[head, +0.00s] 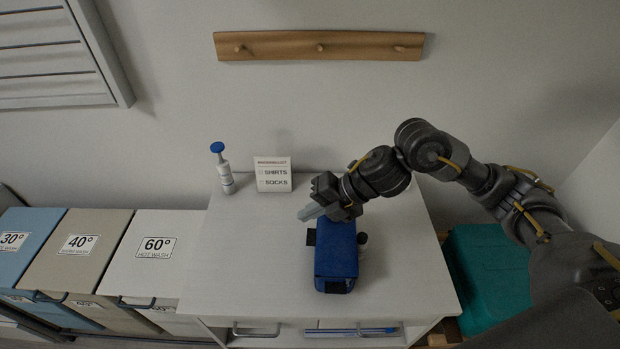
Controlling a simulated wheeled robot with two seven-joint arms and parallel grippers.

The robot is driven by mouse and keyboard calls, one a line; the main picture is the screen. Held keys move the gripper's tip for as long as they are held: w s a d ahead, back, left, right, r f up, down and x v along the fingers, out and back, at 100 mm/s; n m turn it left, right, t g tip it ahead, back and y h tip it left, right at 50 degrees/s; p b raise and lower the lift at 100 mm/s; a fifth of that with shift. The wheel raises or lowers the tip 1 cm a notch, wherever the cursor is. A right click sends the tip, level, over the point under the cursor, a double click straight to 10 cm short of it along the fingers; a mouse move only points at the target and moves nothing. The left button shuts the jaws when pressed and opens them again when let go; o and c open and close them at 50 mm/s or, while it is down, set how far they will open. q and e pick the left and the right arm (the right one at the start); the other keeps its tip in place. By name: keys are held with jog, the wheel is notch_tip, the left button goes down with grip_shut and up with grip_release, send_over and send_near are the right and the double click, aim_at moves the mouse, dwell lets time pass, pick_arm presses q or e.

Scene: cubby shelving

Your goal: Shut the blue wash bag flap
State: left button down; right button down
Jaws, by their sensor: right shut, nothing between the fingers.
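The blue wash bag (336,252) stands on the white cabinet top, a little right of its middle. It is a long box shape with a dark patch on its left side and a dark part at its near end. I cannot tell how its flap lies. My left gripper is not in view.
A white bottle with a blue top (225,172) and a small list sign (273,175) stand at the back of the cabinet top (240,245). A small dark object (362,239) is right of the bag. Labelled laundry bins (150,255) stand left; a teal container (490,270) stands right.

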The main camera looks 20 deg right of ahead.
notch_tip(320, 180, up, 9)
jog(key=b, duration=0.1)
jog(key=shift+f, duration=0.2)
